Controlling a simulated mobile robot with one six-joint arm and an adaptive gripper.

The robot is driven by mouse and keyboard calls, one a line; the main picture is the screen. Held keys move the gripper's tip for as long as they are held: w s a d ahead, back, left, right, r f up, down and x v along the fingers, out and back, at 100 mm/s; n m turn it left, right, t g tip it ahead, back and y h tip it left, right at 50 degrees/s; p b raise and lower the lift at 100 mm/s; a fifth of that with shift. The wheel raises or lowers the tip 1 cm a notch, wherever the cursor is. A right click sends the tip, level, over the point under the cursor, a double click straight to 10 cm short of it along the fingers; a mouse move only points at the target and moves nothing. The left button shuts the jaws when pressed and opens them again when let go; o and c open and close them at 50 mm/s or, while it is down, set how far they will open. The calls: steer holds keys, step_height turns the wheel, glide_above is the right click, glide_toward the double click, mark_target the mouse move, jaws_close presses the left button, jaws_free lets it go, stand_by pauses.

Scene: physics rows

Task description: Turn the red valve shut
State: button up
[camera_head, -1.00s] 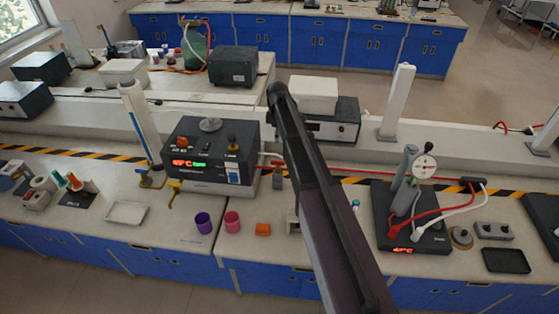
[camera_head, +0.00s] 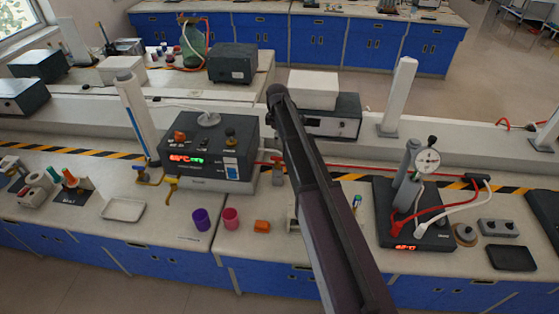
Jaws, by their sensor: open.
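I cannot make out a clear red valve handle. A red line (camera_head: 345,172) runs along the back of the bench. A dark unit (camera_head: 383,205) at the right carries a round white gauge (camera_head: 428,160), a grey cylinder and red and white hoses; the red hose (camera_head: 430,213) ends in a red fitting on its top. Yellow valve-like fittings (camera_head: 148,178) stand at the left of the bench. My dark arm crosses the middle of the view and hides part of the bench and the red line. My gripper does not show.
A dark device (camera_head: 212,155) with a lit display stands left of my arm. A purple cup (camera_head: 201,220), a pink cup (camera_head: 231,219) and an orange block (camera_head: 262,226) are near the front edge. A white tray (camera_head: 123,209) and a dark tray (camera_head: 511,257) lie on the bench.

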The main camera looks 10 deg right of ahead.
mark_target(278, 158)
steer(key=shift+f+b, duration=4.85)
steer(key=shift+f, duration=0.3)
